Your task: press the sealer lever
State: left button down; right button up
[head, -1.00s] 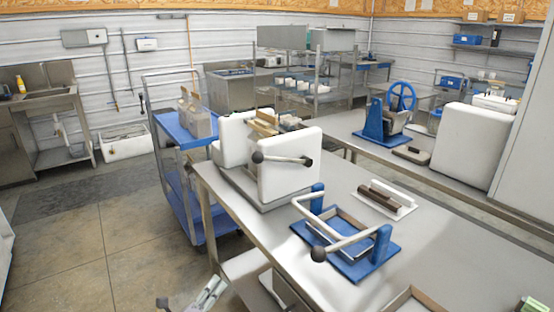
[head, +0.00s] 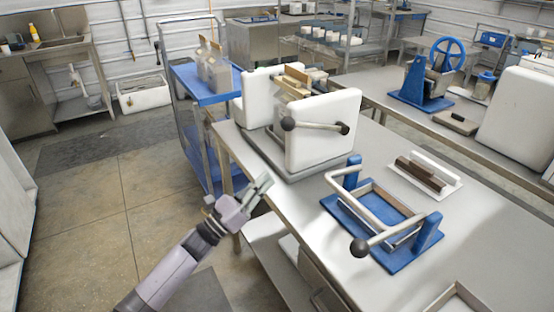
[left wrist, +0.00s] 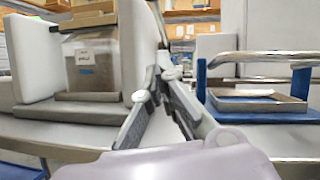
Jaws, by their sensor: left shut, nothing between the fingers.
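The white two-block machine (head: 322,152), which looks like the sealer, stands on the steel table. My left gripper (head: 264,183) is shut and empty, below and left of the lever, by the table's near-left edge. In the left wrist view its fingers (left wrist: 162,82) point ahead, touching nothing visible. My right gripper is out of view.
A blue frame press (head: 395,257) with a grey bar handle and black knob stands right of the machine. A blue cart (head: 205,85) stands beyond the table's left end.

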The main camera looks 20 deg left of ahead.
pick_arm(q)
jog(key=a+r+p+x, duration=0.1)
jog(key=p+x, duration=0.3)
jog(key=x, duration=0.8)
jog(key=shift+s+r, duration=0.4)
jog(key=shift+r, duration=0.35)
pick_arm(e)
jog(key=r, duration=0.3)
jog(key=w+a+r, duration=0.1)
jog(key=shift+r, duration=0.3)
pick_arm(q)
jog(key=shift+r, duration=0.1)
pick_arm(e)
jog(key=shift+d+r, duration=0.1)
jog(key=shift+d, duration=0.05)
